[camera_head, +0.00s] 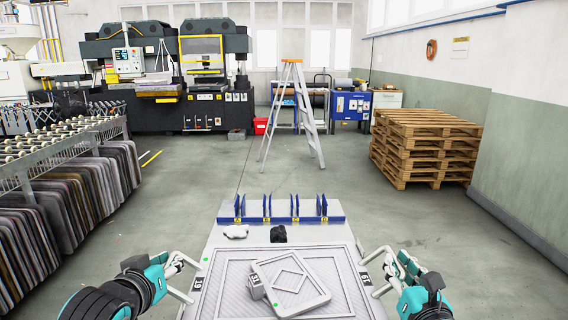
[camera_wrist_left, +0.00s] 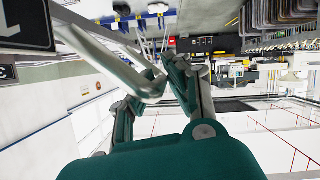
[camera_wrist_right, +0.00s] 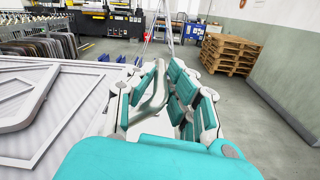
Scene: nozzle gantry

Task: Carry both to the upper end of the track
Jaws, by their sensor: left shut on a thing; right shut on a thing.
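A large pale grey ribbed panel (camera_head: 222,290) lies flat on a light grey bed in front of me, with a bar handle on each side. A smaller framed plate (camera_head: 313,287) with a diamond pattern lies tilted across it, with a small grey tagged block (camera_head: 256,285) at its left edge. My left gripper (camera_head: 176,264) is shut on the left handle (camera_head: 183,294), which also shows in the left wrist view (camera_wrist_left: 118,68). My right gripper (camera_head: 402,267) is shut on the right handle (camera_head: 379,290), seen between its fingers in the right wrist view (camera_wrist_right: 152,92). No track is identifiable.
Blue upright dividers (camera_head: 295,212) stand at the bed's far end, with a white lump (camera_head: 236,231) and a black lump (camera_head: 278,234) before them. A roller rack (camera_head: 60,145) stands left, pallets (camera_head: 425,145) right, a stepladder (camera_head: 290,105) ahead. Open floor lies between.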

